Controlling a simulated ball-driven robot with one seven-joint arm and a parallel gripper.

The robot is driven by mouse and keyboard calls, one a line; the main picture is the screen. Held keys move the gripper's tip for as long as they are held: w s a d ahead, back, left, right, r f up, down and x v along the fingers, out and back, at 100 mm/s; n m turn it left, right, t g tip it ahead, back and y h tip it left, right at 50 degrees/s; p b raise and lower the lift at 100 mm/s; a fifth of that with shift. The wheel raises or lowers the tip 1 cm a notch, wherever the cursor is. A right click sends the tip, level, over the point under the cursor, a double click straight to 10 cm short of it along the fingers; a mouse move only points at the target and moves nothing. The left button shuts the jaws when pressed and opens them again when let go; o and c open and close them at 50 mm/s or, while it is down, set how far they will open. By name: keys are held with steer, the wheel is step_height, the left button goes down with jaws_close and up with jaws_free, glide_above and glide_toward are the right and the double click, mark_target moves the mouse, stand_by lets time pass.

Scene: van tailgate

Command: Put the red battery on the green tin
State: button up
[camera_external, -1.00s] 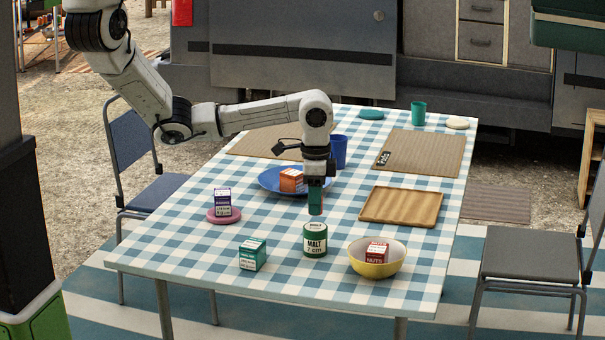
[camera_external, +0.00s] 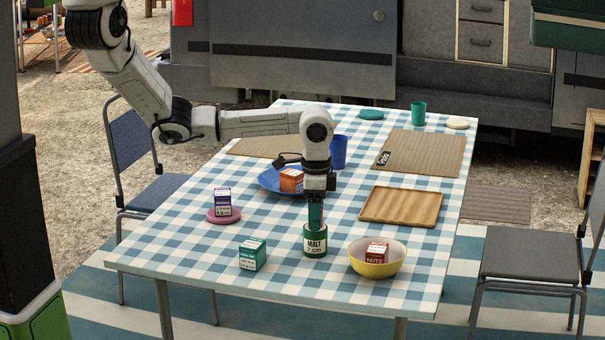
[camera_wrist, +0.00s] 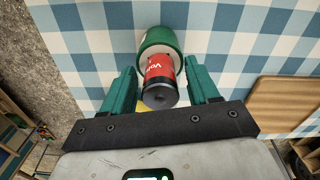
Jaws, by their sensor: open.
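The green tin (camera_external: 315,243), labelled MALT, stands on the checked table near its front; it also shows in the wrist view (camera_wrist: 154,38). The red battery (camera_wrist: 160,72), with a dark end, is at the tin's top, between my gripper's green fingers. My gripper (camera_wrist: 164,88) is open, with a finger on each side of the battery and gaps showing beside it. In the external view my gripper (camera_external: 315,212) points down right over the tin, and its fingers mostly hide the battery. The battery appears upright on the tin's top; the contact itself is hidden.
A yellow bowl (camera_external: 362,268) with a red box stands right of the tin, and a teal box (camera_external: 252,255) left. A wooden tray (camera_external: 432,207) lies behind right. A blue plate (camera_external: 270,182) with an orange box and a purple box (camera_external: 222,202) on a pink coaster are behind left.

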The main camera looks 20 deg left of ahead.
step_height(320, 180, up, 12)
steer(key=shift+r+b, duration=0.15)
steer(key=shift+b, duration=0.3)
steer(key=shift+s+f+n+h, duration=0.25)
steer(key=shift+s+n+h, duration=0.15)
steer(key=shift+s+h, duration=0.1)
steer(key=shift+s+a+f+n+g+h, duration=0.1)
steer(key=shift+s+f+n+g+h, duration=0.15)
steer(key=shift+n+h, duration=0.2)
steer(key=s+a+f+n, duration=0.2)
steer(key=a+f+n, duration=0.1)
steer(key=a, duration=0.7)
steer(key=s+a+f+n+t+y, duration=0.1)
steer(key=s+a+f+n, duration=0.2)
steer(key=a+n, duration=0.3)
steer(key=s+a+f+n, duration=0.2)
steer(key=a+f+n, duration=0.2)
steer(key=a, duration=1)
steer(key=shift+s+f+n+y, duration=0.25)
steer(key=shift+f+n+y, duration=0.1)
steer(key=shift+f, duration=0.35)
steer(key=shift+t, duration=0.25)
